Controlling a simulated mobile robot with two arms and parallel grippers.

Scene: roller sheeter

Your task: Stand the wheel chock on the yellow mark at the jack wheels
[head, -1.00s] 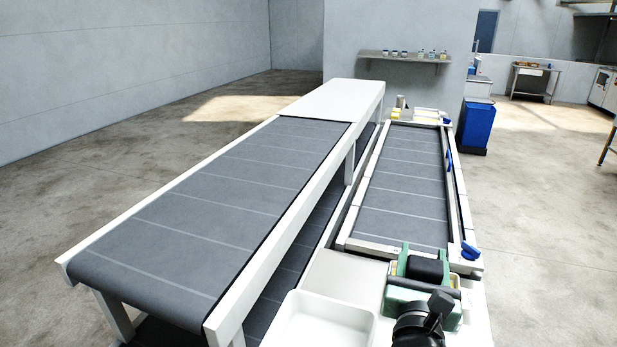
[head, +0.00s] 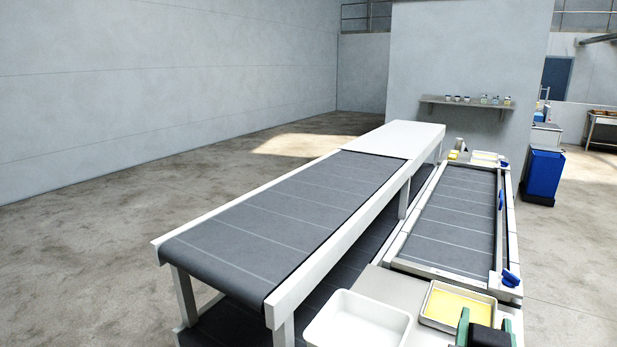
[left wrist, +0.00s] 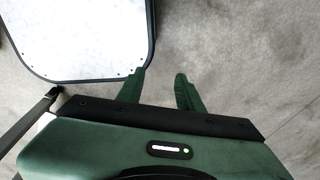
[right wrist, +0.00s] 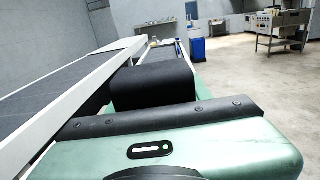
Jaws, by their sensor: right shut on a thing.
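My right gripper (head: 484,328) shows at the bottom right of the head view, with green fingers shut on a dark block, which looks like the wheel chock (right wrist: 155,86). In the right wrist view the black block stands out in front of the green gripper body and hides the fingertips. My left gripper (left wrist: 162,76) shows only in the left wrist view. Its green fingers are apart with nothing between them, above bare grey floor. I cannot see the yellow mark or the jack wheels in any view.
A long conveyor table (head: 285,205) runs away from me, beside a lower belt frame (head: 455,215). A white tray (head: 345,312) and a tray with yellow inside (head: 432,312) lie near me. A blue bin (head: 543,172) stands farther back. Concrete floor is open left and right.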

